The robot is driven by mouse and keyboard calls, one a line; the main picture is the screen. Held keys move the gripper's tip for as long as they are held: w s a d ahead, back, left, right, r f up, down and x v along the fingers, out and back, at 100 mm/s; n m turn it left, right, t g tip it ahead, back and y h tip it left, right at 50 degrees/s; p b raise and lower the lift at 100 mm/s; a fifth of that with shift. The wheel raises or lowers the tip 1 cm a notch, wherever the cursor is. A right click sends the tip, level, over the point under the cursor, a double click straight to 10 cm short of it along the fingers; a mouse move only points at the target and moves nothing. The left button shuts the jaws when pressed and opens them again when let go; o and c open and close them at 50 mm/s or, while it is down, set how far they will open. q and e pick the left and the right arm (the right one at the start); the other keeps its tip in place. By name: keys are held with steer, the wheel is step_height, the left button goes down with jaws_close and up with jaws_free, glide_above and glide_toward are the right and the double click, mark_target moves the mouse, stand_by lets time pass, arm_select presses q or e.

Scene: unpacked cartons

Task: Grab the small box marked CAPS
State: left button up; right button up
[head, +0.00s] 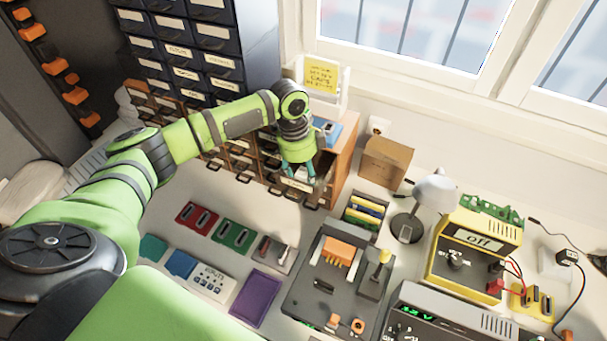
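I cannot read the word CAPS on any box. A small brown cardboard box (386,162) stands on the bench by the window sill, with no readable marking on the sides I see. My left gripper (298,174) points down in front of the wooden drawer cabinet (343,150), left of the cardboard box and apart from it. The gripper covers part of the drawer fronts. My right gripper is out of view.
A yellow note (321,75) with handwriting stands by the window above the cabinet. A grey lamp (434,192), a yellow power unit (470,255) and a grey fixture (335,280) crowd the right. Red and green trays (232,236) and a purple mat (256,298) lie in front.

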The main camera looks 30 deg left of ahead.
arm_select(q)
steer(key=c, duration=0.5)
steer(key=shift+r, duration=0.1)
steer(key=shift+c, duration=0.3)
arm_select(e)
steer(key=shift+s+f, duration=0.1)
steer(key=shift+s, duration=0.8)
